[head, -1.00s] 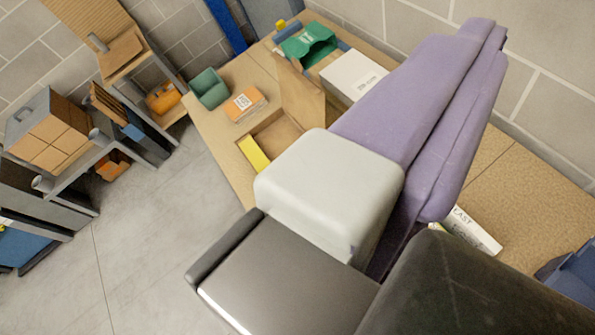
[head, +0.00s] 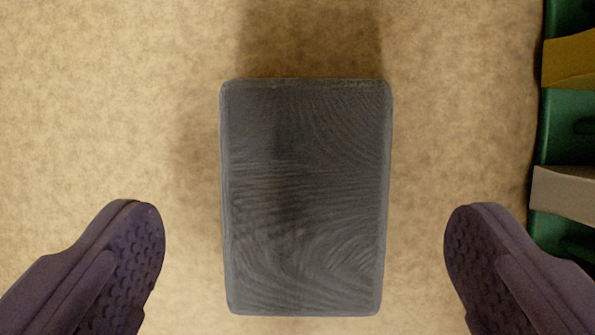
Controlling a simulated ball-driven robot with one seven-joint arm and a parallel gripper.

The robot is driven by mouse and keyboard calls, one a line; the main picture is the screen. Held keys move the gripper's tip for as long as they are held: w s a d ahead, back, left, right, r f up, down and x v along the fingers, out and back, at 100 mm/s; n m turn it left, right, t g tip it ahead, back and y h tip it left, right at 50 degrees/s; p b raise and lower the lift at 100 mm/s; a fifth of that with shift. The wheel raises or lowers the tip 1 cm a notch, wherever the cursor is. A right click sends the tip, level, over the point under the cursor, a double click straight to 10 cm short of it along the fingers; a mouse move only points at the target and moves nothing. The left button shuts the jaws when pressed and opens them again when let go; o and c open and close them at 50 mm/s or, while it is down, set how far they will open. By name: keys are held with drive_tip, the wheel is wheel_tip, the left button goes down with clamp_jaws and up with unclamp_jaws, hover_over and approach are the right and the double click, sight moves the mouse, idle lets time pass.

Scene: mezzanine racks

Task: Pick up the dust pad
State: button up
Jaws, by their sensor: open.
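The dust pad (head: 305,197) looks like a dark grey block with rounded edges and a swirled, ridged top. It lies in the middle of the view on a tan, mottled surface (head: 90,90), its long side running up and down the picture. My gripper (head: 304,235) is open, with one purple finger to the left of the pad and the other to the right. Both fingers are apart from the pad, with a gap on each side. Nothing is between the fingers except the pad below or between them; the exact height is hard to tell.
A green container (head: 565,120) stands along the right edge, partly cut off. A yellow-brown piece (head: 570,62) and a pale grey piece (head: 565,193) show in it. The surface to the left of and above the pad is clear.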

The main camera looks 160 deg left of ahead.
sight(304, 200)
drive_tip(key=b+x, duration=0.1)
drive_tip(key=x, duration=0.2)
drive_tip(key=shift+w+f, duration=0.1)
drive_tip(key=shift+w, duration=0.05)
drive_tip(key=shift+f, duration=0.15)
idle(0.3)
drive_tip(key=c, duration=1.1)
